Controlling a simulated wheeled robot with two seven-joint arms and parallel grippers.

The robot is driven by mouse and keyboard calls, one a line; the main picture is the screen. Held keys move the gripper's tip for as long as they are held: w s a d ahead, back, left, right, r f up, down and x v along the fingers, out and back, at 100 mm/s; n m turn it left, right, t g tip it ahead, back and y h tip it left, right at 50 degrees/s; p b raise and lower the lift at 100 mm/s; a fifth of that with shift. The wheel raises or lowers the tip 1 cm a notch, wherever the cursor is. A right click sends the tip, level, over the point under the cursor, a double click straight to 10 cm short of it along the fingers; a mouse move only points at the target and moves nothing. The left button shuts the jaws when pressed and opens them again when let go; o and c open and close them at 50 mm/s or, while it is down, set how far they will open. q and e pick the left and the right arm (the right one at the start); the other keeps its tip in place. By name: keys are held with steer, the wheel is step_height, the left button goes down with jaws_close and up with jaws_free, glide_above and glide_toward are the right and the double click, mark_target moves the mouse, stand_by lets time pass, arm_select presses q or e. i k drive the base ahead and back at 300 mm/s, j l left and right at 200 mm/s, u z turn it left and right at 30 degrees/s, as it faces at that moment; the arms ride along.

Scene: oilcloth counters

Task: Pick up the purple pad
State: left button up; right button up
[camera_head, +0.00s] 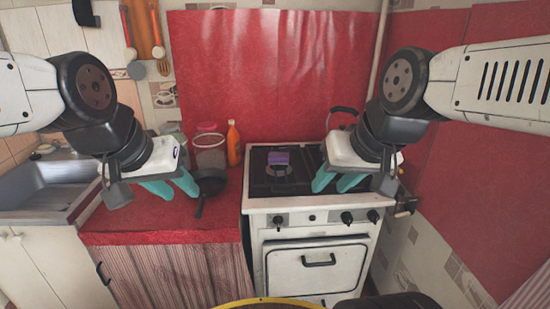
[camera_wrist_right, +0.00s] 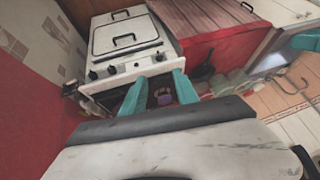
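The purple pad (camera_head: 279,158) is a small block on the stove's dark top, near its left part. It also shows small in the right wrist view (camera_wrist_right: 164,98), between the two fingers and apart from them. My right gripper (camera_head: 333,187) has teal fingers spread apart, empty, to the right of the pad and nearer the camera; it also shows in the right wrist view (camera_wrist_right: 160,76). My left gripper (camera_head: 173,190) has its teal fingers apart with nothing between them, over the red counter, left of the pad.
The white stove (camera_head: 318,268) stands right of the red counter (camera_head: 150,222). A dark frying pan (camera_head: 208,182), an orange bottle (camera_head: 233,143) and a glass jar (camera_head: 210,155) are on the counter. A kettle (camera_head: 341,116) sits behind my right gripper. A metal sink (camera_head: 50,186) is at left.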

mark_target(274, 158)
steer(key=i+j, duration=0.25)
steer(key=i, duration=0.15)
steer(key=i+j, duration=0.2)
steer(key=i, duration=0.2)
steer(key=i+j+u, duration=0.1)
steer(key=i+j, duration=0.15)
steer(key=i, duration=0.1)
